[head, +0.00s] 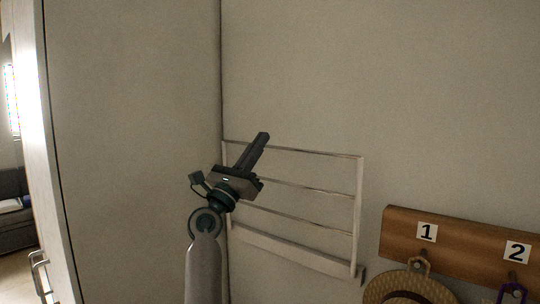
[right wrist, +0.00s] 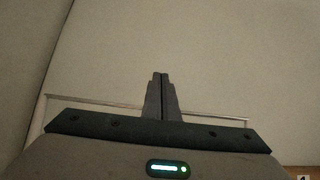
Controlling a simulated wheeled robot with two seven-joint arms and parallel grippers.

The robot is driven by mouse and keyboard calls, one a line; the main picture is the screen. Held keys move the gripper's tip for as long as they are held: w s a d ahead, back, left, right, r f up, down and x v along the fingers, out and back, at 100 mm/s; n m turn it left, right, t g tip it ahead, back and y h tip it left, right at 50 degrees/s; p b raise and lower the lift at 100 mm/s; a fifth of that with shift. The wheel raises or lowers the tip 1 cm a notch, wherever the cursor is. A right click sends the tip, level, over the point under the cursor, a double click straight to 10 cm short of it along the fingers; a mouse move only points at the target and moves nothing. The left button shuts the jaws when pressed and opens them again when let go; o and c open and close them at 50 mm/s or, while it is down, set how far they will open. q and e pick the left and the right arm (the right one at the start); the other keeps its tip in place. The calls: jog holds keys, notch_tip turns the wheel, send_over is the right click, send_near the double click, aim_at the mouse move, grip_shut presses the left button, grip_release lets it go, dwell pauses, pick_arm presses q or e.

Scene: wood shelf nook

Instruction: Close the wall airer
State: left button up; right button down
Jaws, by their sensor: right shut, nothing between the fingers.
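The wall airer (head: 357,215) is a pale frame with several thin horizontal rails, mounted low on the back wall close to the corner. Its frame stands upright above a base bar (head: 290,252); I cannot tell exactly how far it leans from the wall. In the right wrist view a thin upper rail (right wrist: 215,116) of the airer shows behind my gripper. My right gripper (head: 264,137) is shut and empty, its fingers pointing up and right in front of the airer's upper left part. My right arm hides some of the airer's left side. I cannot tell whether they touch. My left gripper is not in view.
A wooden hook board (head: 467,241) with labels 1 and 2 is on the wall at right. A straw hat (head: 408,287) hangs there, with a purple item (head: 512,292) beside it. A side wall (head: 130,130) stands close at left. The wall above the airer is bare.

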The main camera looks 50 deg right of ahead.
pick_arm(q)
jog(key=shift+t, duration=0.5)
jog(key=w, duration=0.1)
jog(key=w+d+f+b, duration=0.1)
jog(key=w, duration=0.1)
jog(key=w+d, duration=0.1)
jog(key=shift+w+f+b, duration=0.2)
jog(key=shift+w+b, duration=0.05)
jog(key=shift+b, duration=0.05)
pick_arm(e)
jog(key=a, duration=0.5)
jog(key=shift+a+r, duration=0.2)
jog(key=shift+r, duration=0.05)
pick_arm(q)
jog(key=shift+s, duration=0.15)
